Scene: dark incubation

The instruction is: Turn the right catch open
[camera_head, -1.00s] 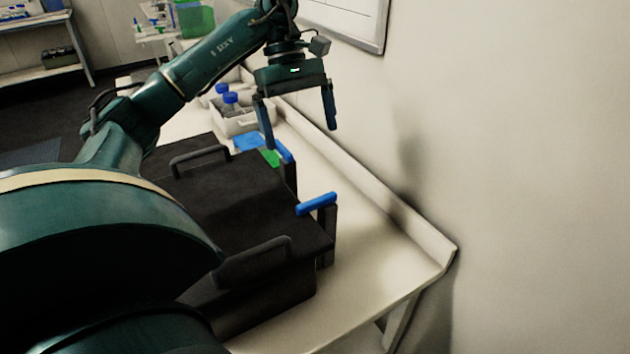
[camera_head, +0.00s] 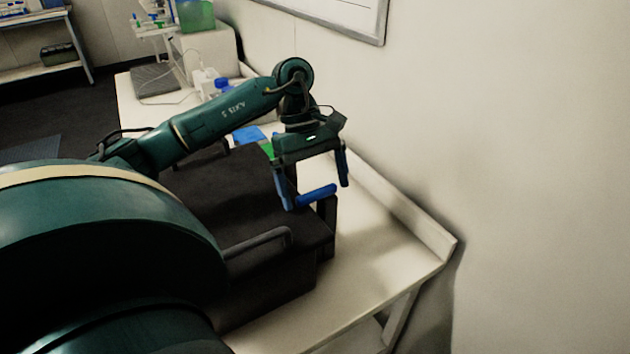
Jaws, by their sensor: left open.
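A black lidded box (camera_head: 230,195) sits on the white bench. A blue catch (camera_head: 318,195) sticks out on a dark post at the box's right side, its bar lying slantwise. My left gripper (camera_head: 314,188) points down over this catch, open and empty. Its two fingers appear on either side of the blue bar in the picture; I cannot tell whether they touch it. A second blue catch farther back is now hidden behind the gripper. My right gripper is out of view.
A blue and a green item (camera_head: 248,137) lie behind the box, near blue-capped bottles (camera_head: 222,85). A raised bench edge (camera_head: 405,208) and wall lie to the right. The front right bench top (camera_head: 375,270) is clear.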

